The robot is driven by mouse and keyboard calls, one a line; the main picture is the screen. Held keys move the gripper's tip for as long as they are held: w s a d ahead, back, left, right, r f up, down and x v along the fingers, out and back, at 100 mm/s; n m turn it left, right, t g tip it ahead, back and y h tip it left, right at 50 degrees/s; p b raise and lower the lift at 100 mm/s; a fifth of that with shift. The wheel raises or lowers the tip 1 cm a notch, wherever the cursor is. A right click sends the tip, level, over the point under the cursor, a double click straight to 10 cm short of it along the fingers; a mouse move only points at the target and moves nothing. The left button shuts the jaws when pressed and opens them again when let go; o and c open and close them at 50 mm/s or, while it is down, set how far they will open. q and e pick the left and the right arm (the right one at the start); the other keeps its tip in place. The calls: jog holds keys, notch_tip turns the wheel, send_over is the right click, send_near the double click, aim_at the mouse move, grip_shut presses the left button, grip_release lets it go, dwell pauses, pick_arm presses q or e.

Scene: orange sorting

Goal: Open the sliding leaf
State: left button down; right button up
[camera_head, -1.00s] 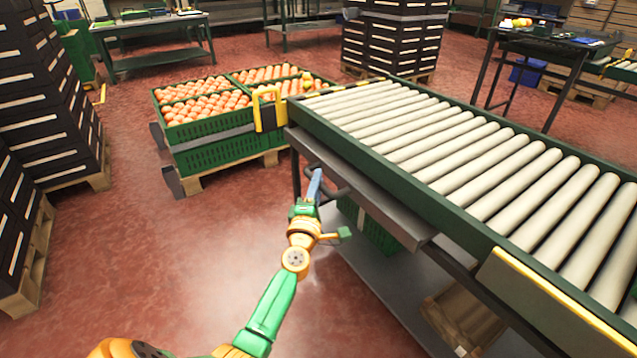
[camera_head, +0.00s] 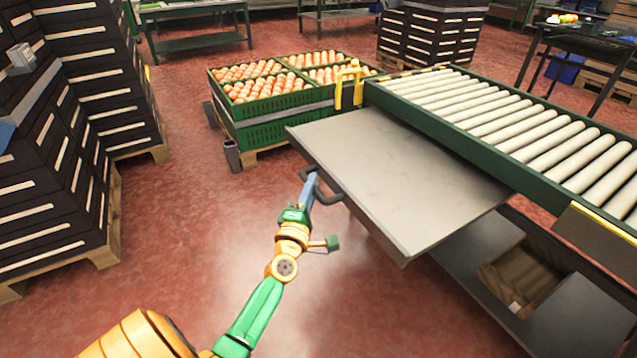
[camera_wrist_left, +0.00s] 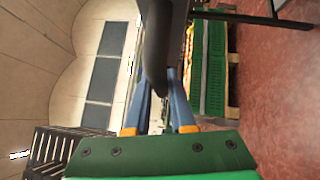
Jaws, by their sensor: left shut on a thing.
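The sliding leaf (camera_head: 400,180) is a flat grey metal panel, drawn well out from under the roller conveyor (camera_head: 520,120) in the head view. A dark bar handle (camera_head: 325,190) is on its outer edge. My left gripper (camera_head: 307,188) is shut on this handle. In the left wrist view, the blue fingers of my left gripper (camera_wrist_left: 164,100) stand on both sides of the dark handle (camera_wrist_left: 160,50). My right gripper is in neither view.
Green crates of oranges (camera_head: 275,130) stand on a pallet behind the leaf. Stacks of dark crates (camera_head: 50,190) stand at the left. A wooden crate (camera_head: 520,275) is on the lower shelf (camera_head: 480,260). The red floor (camera_head: 200,220) left of my arm is clear.

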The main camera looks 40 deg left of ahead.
pick_arm(q)
jog(key=shift+s+a+f, duration=0.1)
jog(key=shift+s+a, duration=0.15)
jog(key=shift+s, duration=0.45)
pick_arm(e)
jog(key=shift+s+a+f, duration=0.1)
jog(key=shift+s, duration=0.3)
pick_arm(q)
jog(key=c, duration=0.8)
grip_release()
jog(key=shift+o, duration=0.2)
jog(key=r+v, duration=0.1)
jog(key=v, duration=0.6)
jog(key=shift+f, duration=0.45)
